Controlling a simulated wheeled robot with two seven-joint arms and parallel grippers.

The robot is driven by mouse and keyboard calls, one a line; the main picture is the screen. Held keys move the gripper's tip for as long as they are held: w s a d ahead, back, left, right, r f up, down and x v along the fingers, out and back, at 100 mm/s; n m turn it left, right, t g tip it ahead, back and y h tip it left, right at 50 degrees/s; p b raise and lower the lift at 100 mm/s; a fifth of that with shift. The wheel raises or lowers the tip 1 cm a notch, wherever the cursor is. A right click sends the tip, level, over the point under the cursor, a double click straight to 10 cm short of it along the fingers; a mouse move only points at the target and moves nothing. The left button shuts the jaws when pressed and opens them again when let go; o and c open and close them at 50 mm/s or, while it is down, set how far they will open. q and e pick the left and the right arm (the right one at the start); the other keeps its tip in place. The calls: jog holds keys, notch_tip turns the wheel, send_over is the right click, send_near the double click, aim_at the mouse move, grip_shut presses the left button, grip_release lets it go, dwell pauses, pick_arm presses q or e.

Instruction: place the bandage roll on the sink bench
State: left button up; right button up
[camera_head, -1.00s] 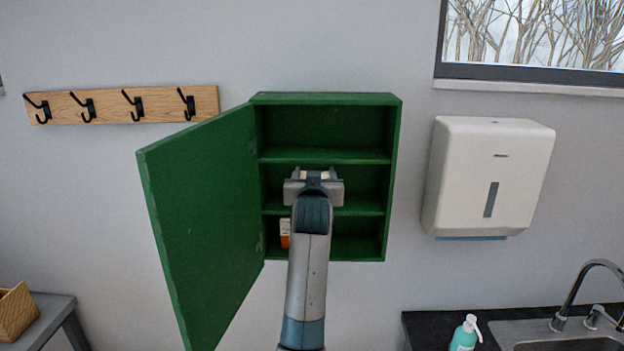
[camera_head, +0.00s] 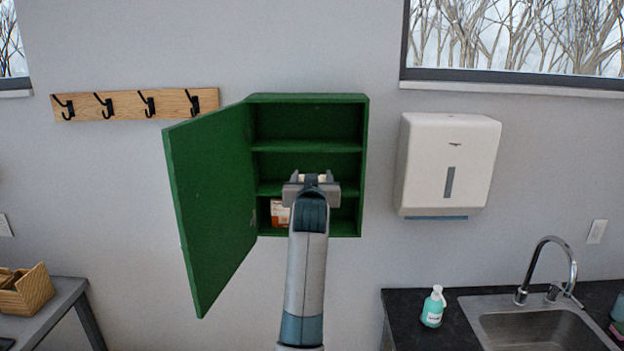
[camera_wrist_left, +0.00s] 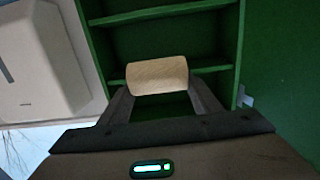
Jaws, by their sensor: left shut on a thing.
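The bandage roll (camera_wrist_left: 158,76) is a pale beige cylinder. In the left wrist view it sits between the fingers of my left gripper (camera_wrist_left: 160,98), which is shut on it. In the head view my left gripper (camera_head: 311,178) is in front of the open green cabinet, and only a pale sliver of the roll shows between its fingers. The dark sink bench (camera_head: 402,331) is at the lower right of the head view, with a steel sink (camera_head: 500,304) and tap set in it. My right gripper is not in view.
The green cabinet (camera_head: 307,99) has its door (camera_head: 212,205) swung out to the left. An orange and white box (camera_head: 280,213) stands on its bottom shelf. A soap bottle (camera_head: 433,307) stands on the bench left of the sink. A towel dispenser (camera_head: 450,165) hangs above.

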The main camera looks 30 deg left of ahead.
pick_arm(q)
jog(key=shift+w+a+f, duration=0.1)
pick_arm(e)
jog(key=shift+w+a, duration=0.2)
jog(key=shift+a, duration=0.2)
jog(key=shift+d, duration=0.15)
